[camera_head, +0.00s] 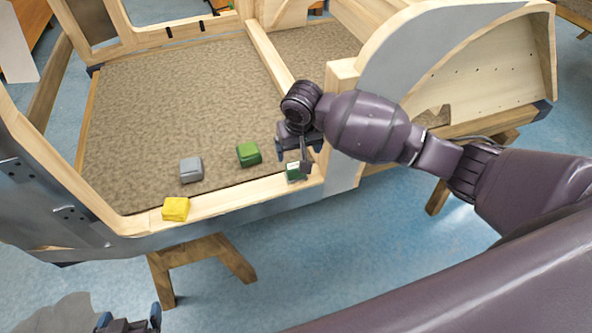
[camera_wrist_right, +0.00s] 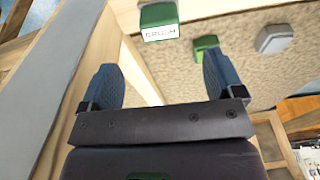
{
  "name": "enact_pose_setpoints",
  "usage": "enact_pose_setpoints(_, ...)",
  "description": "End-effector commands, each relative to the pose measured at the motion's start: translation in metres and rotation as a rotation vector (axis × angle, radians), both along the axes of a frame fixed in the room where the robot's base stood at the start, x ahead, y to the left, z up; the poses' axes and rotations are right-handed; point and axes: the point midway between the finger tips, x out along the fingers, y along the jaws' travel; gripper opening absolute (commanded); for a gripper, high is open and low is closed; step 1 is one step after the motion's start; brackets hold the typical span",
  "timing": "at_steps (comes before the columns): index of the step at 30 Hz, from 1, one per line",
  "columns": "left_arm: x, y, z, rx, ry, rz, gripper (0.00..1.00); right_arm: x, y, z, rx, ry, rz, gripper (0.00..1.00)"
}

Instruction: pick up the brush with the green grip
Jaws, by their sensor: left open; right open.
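A plain green block-shaped piece (camera_head: 248,154) lies on the brown floor panel near the front rail; it also shows in the right wrist view (camera_wrist_right: 206,47). A second green piece with a white printed face (camera_head: 293,174) sits on the front rail beside the corner post and shows in the right wrist view (camera_wrist_right: 158,18). My left gripper (camera_head: 130,318) is open and empty at the bottom left.
A grey block (camera_head: 191,170) lies on the floor panel, also in the right wrist view (camera_wrist_right: 274,38). A yellow block (camera_head: 176,209) sits on the front rail (camera_head: 240,197). The wooden corner post (camera_head: 340,80) stands close beside my right gripper. The panel behind is clear.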

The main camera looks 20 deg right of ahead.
Motion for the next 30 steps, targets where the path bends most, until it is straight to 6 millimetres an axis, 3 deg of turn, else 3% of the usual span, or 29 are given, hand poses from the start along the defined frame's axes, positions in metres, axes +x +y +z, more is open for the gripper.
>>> enact_pose_setpoints(9,-0.002,0.0,-0.011,0.0,0.008,0.0,0.97,0.006,-0.001,-0.041,-0.004,0.006,-0.003,0.87)
enact_pose_setpoints(17,-0.003,0.0,-0.015,-0.001,0.011,0.001,0.97,0.01,-0.001,-0.057,-0.003,0.002,-0.002,0.87)
enact_pose_setpoints(30,-0.006,0.0,-0.029,-0.001,0.023,0.001,0.97,0.02,-0.001,-0.105,-0.003,0.003,-0.001,0.87)
